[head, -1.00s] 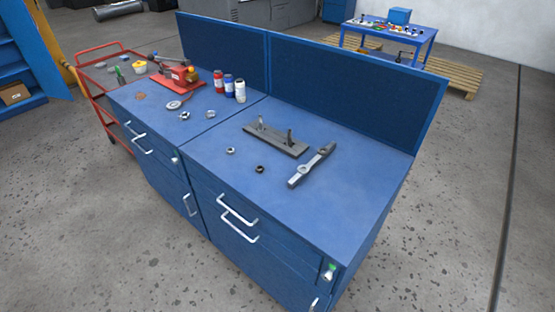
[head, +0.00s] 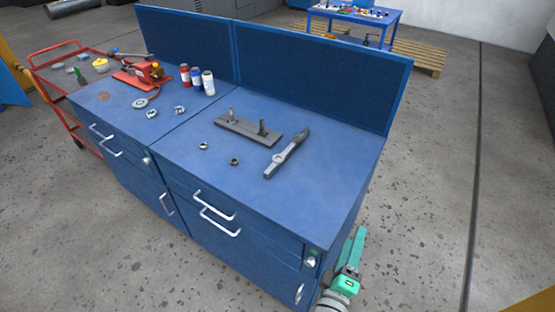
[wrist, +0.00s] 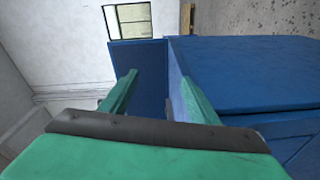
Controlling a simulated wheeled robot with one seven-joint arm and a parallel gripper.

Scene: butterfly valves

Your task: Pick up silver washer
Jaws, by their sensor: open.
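A small silver ring (head: 203,146), which looks like the silver washer, lies on the blue workbench top (head: 290,205), left of a similar dark ring (head: 234,161). Two more small silver pieces, one (head: 152,113) and another (head: 179,110), lie further left; their exact shape is too small to tell. My green gripper (head: 357,240) is low beside the bench's right end, well away from the rings. In the wrist view my gripper (wrist: 159,75) is open and empty, with the blue bench beside its right finger. No washer shows in the wrist view.
A grey bracket plate (head: 247,131) and a long grey bar (head: 287,154) lie behind and right of the rings. A blue back panel (head: 320,80) edges the bench. The bench's front right is clear.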

